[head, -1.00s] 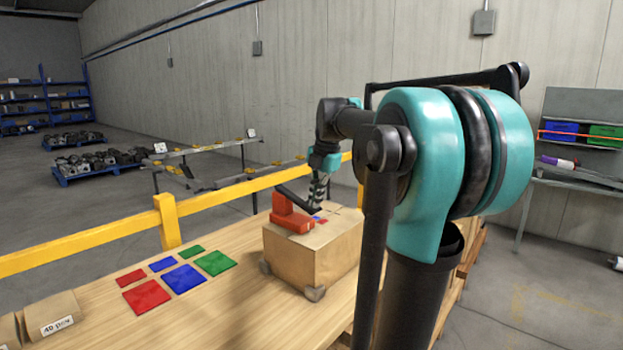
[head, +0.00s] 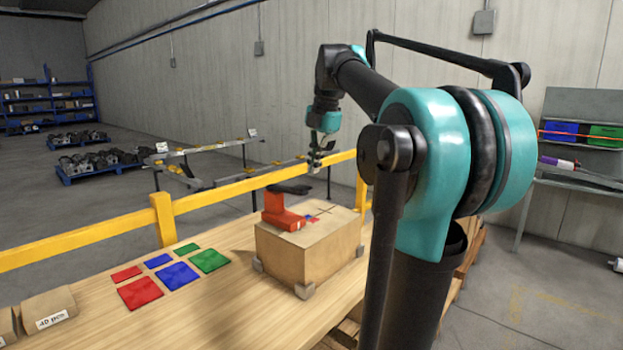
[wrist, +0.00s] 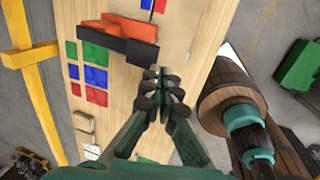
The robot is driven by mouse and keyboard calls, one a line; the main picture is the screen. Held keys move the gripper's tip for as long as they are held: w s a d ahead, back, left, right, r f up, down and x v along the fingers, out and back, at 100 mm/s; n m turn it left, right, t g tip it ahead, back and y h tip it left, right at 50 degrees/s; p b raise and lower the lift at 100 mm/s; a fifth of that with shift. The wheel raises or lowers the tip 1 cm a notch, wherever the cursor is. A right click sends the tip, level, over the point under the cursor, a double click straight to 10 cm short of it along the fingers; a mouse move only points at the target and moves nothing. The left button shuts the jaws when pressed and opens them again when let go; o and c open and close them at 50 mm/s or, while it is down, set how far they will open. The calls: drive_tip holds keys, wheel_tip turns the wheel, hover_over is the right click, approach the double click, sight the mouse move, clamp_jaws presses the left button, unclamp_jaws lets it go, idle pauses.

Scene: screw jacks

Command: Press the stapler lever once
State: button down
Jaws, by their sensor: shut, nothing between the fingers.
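A red-orange stapler (head: 277,212) stands on a wooden box (head: 312,255) on the table. Its black lever (head: 288,188) lies roughly level above the body in the head view. In the wrist view, the orange body (wrist: 125,27) and dark lever (wrist: 115,46) show at the top, left of the fingertips. My gripper (head: 314,170) hangs above the lever's right end in the head view, apart from it. The wrist view shows the gripper (wrist: 160,76) with fingers together and nothing between them.
Red, blue and green squares (head: 178,274) lie on the table (head: 225,310) left of the box. A small carton (head: 48,308) sits at the lower left. A yellow rail (head: 90,245) runs behind the table. The space above the box is open.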

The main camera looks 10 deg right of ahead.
drive_tip(key=shift+v, duration=1.4)
drive_tip(key=shift+s, duration=0.1)
